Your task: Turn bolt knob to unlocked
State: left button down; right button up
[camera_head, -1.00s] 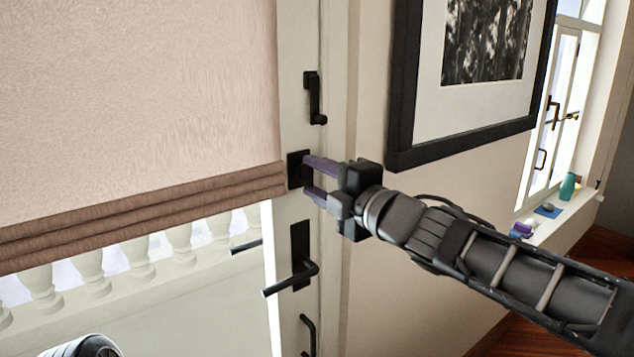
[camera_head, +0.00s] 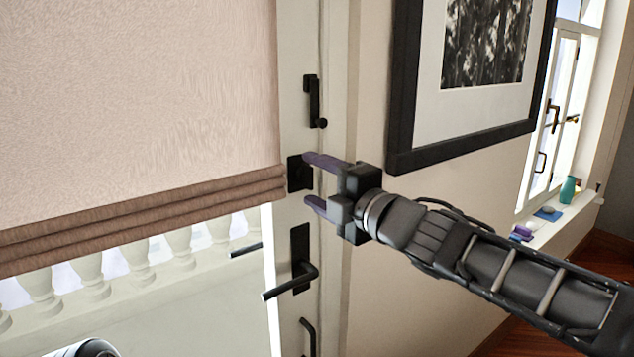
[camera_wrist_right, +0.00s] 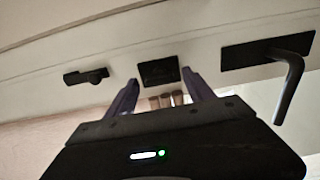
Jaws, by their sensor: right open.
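The bolt's black square plate (camera_head: 295,174) is on the white door frame, above the lever handle. In the right wrist view the plate (camera_wrist_right: 159,71) lies just beyond and between the two fingertips. The knob itself cannot be made out clearly, so its turn position cannot be told. My right gripper (camera_head: 307,179) is open, with one purple finger above the other at the plate in the head view; its fingers also show in the right wrist view (camera_wrist_right: 162,82). Contact with the knob cannot be told. My left gripper is not in view.
A black lever handle (camera_head: 292,280) projects below the bolt. A black latch (camera_head: 315,103) sits above it. A pinkish blind (camera_head: 140,100) hangs left of the plate. A framed picture (camera_head: 404,130) is on the wall to the right, above my right arm.

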jog(key=p+v, duration=0.1)
jog(key=v, duration=0.6)
jog(key=shift+s+d, duration=0.25)
jog(key=shift+s, duration=0.05)
jog(key=shift+f, duration=0.15)
